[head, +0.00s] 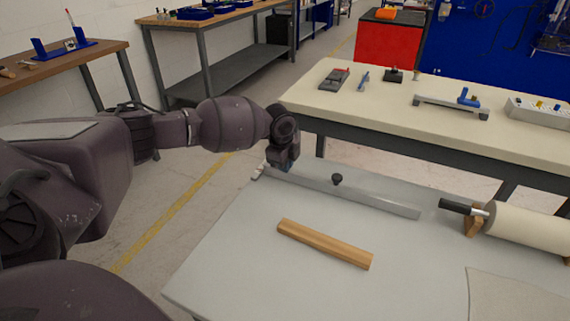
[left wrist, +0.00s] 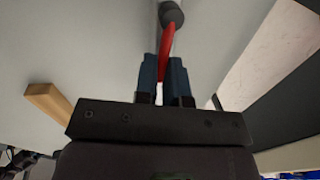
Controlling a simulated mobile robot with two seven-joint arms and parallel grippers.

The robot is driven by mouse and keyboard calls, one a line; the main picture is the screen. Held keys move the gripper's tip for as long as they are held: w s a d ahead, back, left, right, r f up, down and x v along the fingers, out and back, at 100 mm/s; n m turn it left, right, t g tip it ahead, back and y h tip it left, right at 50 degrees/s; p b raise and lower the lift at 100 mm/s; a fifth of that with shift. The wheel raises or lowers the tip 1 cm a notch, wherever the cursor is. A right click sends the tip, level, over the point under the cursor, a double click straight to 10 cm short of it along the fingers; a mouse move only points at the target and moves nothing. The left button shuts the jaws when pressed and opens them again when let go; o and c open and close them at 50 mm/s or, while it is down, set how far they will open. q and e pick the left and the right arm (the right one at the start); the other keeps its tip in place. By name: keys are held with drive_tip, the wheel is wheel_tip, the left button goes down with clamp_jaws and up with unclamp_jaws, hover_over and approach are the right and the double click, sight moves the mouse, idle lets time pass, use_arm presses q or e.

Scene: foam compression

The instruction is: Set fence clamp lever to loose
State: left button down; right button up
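The grey metal fence bar (head: 350,195) lies along the back edge of the light grey table, with a dark knob (head: 337,179) near its middle. My left gripper (head: 285,166) is at the fence's left end, pointing down. In the left wrist view the red clamp lever (left wrist: 167,42) runs out from between the two blue fingers (left wrist: 164,75) toward a dark grey round part (left wrist: 171,14). The fingers are close on both sides of the lever and appear shut on it. In the head view the lever is hidden behind my gripper. My right gripper is not in view.
A wooden strip (head: 325,243) lies on the light grey table (head: 250,265) in front of the fence. A roll with a black handle (head: 463,207) is at the right, above a pale sheet (head: 515,297). A cream bench (head: 400,110) with tools stands behind.

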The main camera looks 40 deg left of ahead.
use_arm(q)
drive_tip(key=shift+w+r+n+p, duration=0.1)
drive_tip(key=shift+w+n+p, duration=0.05)
drive_tip(key=shift+n+p, duration=0.3)
drive_tip(key=shift+w+n, duration=0.25)
drive_tip(key=shift+n, duration=0.4)
drive_tip(key=c, duration=1.2)
unclamp_jaws()
